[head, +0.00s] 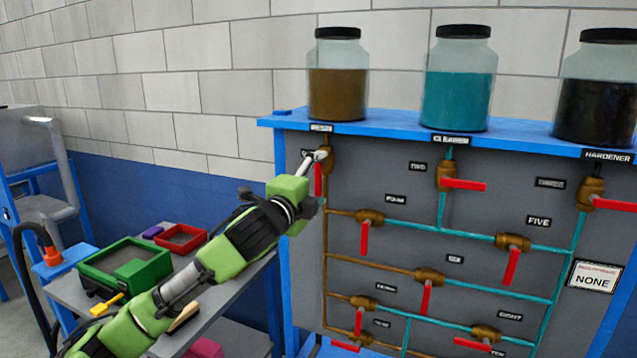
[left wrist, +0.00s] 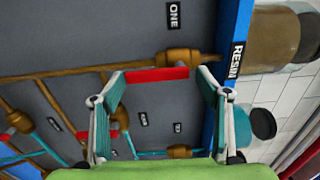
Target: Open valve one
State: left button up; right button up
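Valve one is a brass valve (head: 326,155) on the pipe below the brown jar, at the panel's upper left. Its red handle (head: 318,180) points down, along the vertical pipe. In the left wrist view the brass body (left wrist: 180,59) sits near the ONE label (left wrist: 174,15), and the red handle (left wrist: 157,75) lies between my fingers. My left gripper (head: 314,157) is at the valve, partly covering it and its label in the head view. In the left wrist view the gripper (left wrist: 160,76) is open, fingers wide apart; contact cannot be told. My right gripper is out of view.
Other red-handled valves, such as valve two (head: 447,176) and valve five (head: 513,243), sit right of and below valve one. Three jars, including a teal one (head: 460,85), stand on the blue shelf (head: 395,128). A side table with a green tray (head: 125,265) is at left.

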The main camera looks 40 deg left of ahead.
pick_arm(q)
jog(key=shift+f, duration=0.15)
jog(key=shift+s+d, duration=0.15)
jog(key=shift+s, duration=0.25)
jog(key=v, duration=1.1)
